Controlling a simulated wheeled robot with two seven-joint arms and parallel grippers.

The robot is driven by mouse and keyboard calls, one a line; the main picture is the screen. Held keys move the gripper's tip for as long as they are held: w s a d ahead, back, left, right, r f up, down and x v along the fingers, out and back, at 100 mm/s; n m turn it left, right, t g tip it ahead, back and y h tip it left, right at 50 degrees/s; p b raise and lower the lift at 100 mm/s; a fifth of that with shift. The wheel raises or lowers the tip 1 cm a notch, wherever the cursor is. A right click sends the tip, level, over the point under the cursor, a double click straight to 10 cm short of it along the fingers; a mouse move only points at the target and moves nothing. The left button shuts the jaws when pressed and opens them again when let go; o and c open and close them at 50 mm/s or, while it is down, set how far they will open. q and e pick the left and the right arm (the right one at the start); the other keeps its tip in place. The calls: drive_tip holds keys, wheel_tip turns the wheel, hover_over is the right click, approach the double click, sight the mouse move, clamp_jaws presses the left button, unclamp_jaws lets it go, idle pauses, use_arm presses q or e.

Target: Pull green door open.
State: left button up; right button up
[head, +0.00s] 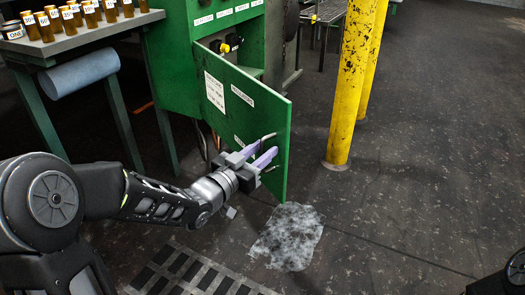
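The green door (245,105) is a flat panel on the green cabinet (221,38). It stands swung partly open, with white labels on its face. A thin pale handle (268,136) sits near its free edge. My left gripper (264,150) is at the handle, its two purple fingers pointing toward the door. The fingers show a gap between them. They hide part of the handle, so I cannot tell whether they touch it. My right gripper is not in view.
A table (75,40) with several brown bottles (45,26) stands at the left, a grey-blue roll (80,73) below its top. A yellow post (351,80) stands right of the door. A floor grate (190,272) lies in front.

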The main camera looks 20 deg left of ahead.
use_arm(q)
drive_tip(key=p+v, duration=0.2)
drive_tip(key=v, duration=0.5)
drive_tip(key=shift+s, duration=0.35)
drive_tip(key=shift+a, duration=0.1)
